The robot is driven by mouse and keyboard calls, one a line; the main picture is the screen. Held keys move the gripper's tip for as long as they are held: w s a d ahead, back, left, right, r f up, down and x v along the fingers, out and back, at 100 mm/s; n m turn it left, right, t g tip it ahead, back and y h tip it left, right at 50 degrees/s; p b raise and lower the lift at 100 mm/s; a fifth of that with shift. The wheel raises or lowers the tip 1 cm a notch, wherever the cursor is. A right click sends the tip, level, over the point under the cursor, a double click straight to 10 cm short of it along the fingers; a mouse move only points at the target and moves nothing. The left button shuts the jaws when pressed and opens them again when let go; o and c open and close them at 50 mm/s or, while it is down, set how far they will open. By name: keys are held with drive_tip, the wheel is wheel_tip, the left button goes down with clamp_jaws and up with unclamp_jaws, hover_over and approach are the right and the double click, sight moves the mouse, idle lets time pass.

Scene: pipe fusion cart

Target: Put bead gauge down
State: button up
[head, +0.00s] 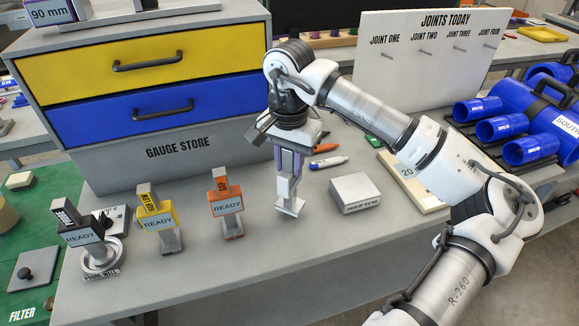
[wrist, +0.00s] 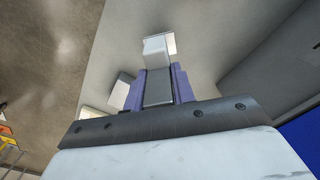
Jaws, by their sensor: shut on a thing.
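My gripper (head: 289,165) points down over the grey bench, its purple fingers shut on a slim grey gauge, which I take to be the bead gauge (head: 290,206). The gauge's pale, wider foot hangs below the fingers. It is close to the bench top; I cannot tell whether it touches. In the wrist view, the fingers (wrist: 158,72) close on both sides of the gauge's dark grey body (wrist: 157,90), and its white foot (wrist: 156,48) lies beyond them. The gauge's upper part and any label are hidden by the gripper.
A pale block (head: 355,193) lies close right of the held gauge. The gauge store (head: 180,148) stands behind. Bench before the gripper is clear.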

drive_tip(key=shift+f, duration=1.1)
drive_tip(key=shift+f, duration=0.2)
drive_tip(key=o, duration=0.9)
drive_tip(key=shift+r, duration=0.1)
wheel_tip(320, 180, up, 12)
drive_tip(key=shift+r+b, duration=0.1)
drive_tip(key=shift+b, duration=0.85)
